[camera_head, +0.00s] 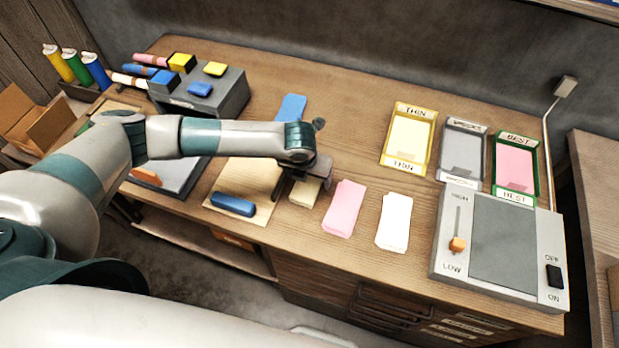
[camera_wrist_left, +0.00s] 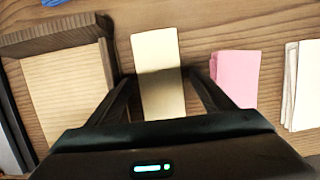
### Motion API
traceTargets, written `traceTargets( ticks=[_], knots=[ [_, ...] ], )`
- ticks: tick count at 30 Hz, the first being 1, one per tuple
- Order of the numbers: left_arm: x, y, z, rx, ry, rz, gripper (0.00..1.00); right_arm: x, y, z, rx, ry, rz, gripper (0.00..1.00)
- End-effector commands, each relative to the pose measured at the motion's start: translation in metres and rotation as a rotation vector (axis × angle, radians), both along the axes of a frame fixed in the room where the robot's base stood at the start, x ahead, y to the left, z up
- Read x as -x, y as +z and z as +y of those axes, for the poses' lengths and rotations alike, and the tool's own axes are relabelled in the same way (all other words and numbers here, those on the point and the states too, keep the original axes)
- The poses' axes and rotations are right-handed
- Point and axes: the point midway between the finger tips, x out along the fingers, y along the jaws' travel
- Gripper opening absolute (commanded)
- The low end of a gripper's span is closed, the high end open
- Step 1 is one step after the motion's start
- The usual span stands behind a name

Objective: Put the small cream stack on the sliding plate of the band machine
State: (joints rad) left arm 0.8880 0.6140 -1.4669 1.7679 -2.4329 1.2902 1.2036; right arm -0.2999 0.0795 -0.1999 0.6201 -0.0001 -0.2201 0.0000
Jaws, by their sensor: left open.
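The small cream stack (camera_head: 304,192) lies flat on the table, left of a pink stack (camera_head: 343,208) and a white stack (camera_head: 394,221). My left gripper (camera_head: 303,181) is above it, open. In the left wrist view the cream stack (camera_wrist_left: 158,55) lies between the open fingers (camera_wrist_left: 160,85), with a gap on both sides. A pale board (camera_head: 257,174) with a blue bar (camera_head: 233,204) at its near edge lies just left of the stack. It looks like a sliding plate, but I cannot tell for sure. My right gripper is not in view.
A grey machine (camera_head: 547,235) with a HIGH/LOW slider stands at the right. Yellow (camera_head: 395,137), grey (camera_head: 442,150) and green (camera_head: 502,190) framed trays lie behind it. A dark box (camera_head: 233,93) with coloured blocks is at the back left.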

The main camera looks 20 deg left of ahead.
Motion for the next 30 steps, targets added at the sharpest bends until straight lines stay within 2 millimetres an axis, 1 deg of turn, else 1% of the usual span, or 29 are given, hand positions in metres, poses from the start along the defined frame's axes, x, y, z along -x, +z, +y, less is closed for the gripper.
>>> traceTargets(
  ticks=[14,15,17,18,20,22,23,30],
  knots=[
    [-0.0002,-0.0009,0.0002,0.000,0.000,0.000,0.75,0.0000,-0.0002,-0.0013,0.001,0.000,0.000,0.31],
    [-0.0001,-0.0008,0.0002,0.000,0.000,0.000,0.65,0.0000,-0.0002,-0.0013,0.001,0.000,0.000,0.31],
    [-0.0002,-0.0008,0.0002,0.000,0.000,0.000,0.51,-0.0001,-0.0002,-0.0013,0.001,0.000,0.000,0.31],
    [-0.0002,-0.0008,0.0003,0.000,0.000,0.000,0.42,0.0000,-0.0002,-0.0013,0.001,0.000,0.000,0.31],
    [-0.0002,-0.0008,0.0003,0.000,0.000,0.000,0.29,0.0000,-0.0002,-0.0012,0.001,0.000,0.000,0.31],
    [-0.0004,-0.0005,0.0003,0.000,0.000,-0.001,0.29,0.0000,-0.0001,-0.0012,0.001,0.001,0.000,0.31],
    [-0.0004,-0.0005,0.0003,0.000,0.000,-0.001,0.25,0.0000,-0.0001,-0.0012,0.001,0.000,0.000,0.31],
    [-0.0005,0.0006,0.0002,0.000,0.000,-0.001,0.25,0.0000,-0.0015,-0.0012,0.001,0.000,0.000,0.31]
  ],
)
